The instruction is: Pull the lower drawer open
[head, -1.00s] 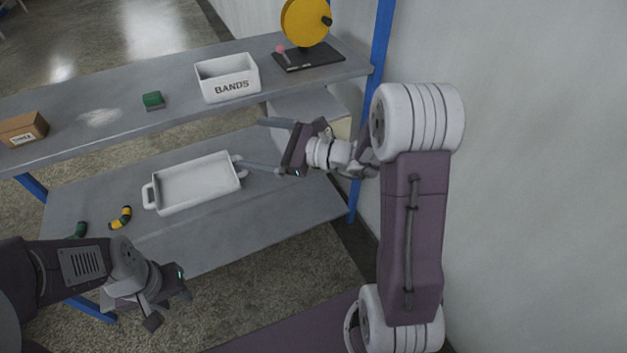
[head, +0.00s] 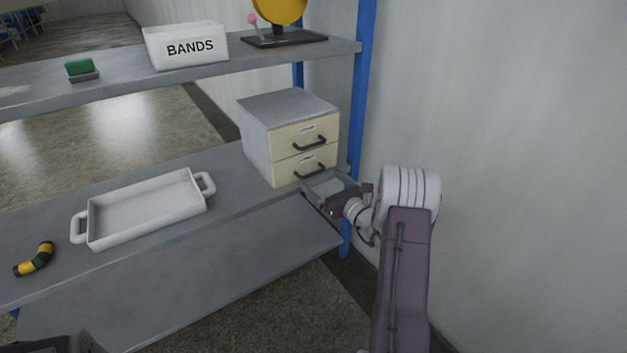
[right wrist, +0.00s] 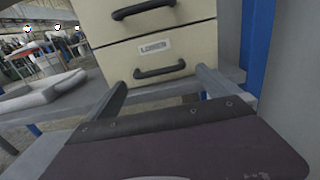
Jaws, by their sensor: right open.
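A small grey cabinet with two cream drawers stands on the shelf at the right. The lower drawer (head: 290,169) is shut and has a dark bar handle (head: 309,171). In the right wrist view the lower drawer (right wrist: 185,50) bears a label, and its handle (right wrist: 160,71) lies ahead, between the fingers' lines. The upper drawer (head: 292,138) is also shut. My right gripper (head: 322,181) is open and empty, just in front of and below the lower handle; in the right wrist view its fingers (right wrist: 160,85) stand apart, one each side. No contact with the handle shows. My left gripper is out of view.
A white tray (head: 97,227) with handles lies left of the cabinet, and a yellow-black curved piece (head: 36,257) lies further left. The BANDS bin (head: 188,61) stands on the upper shelf. A blue post (head: 359,100) rises close right of the cabinet.

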